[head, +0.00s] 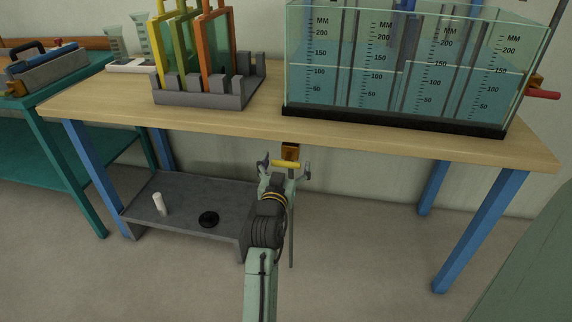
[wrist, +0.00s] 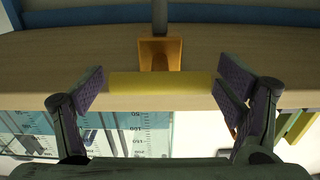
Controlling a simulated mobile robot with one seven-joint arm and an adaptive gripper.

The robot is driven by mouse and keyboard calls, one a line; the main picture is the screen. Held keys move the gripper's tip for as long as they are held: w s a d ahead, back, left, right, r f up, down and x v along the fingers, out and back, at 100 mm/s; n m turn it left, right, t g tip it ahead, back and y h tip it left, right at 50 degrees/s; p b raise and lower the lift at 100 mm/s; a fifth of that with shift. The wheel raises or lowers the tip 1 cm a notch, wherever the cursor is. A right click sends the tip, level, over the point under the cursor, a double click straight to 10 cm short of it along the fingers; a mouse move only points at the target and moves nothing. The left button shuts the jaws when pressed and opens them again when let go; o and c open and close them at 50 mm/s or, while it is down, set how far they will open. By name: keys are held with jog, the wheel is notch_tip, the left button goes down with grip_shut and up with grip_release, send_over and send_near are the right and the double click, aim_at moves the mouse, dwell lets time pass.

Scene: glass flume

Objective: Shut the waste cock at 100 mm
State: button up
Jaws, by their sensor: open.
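The waste cock has a brass body (head: 290,150) under the bench's front edge; it also shows in the wrist view (wrist: 160,54). Its yellow lever (wrist: 150,87) lies crosswise, left to right. My gripper (head: 285,166) is open, with one finger at each end of the lever in the wrist view (wrist: 165,88); I cannot tell whether either touches it. The glass flume (head: 395,122) stands on the bench above, with millimetre scales and bluish water. The front water line looks near or a little above the 100 marks; the exact level is unclear.
A grey rack (head: 200,98) with coloured frames stands left of the flume. A red-handled brass fitting (head: 540,93) is at the flume's right end. A low grey shelf (head: 185,215) holds a white cylinder (head: 160,204) and black disc (head: 209,218). Blue bench legs (head: 480,230) stand to the right.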

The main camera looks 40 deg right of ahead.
jog(key=v, duration=1.2)
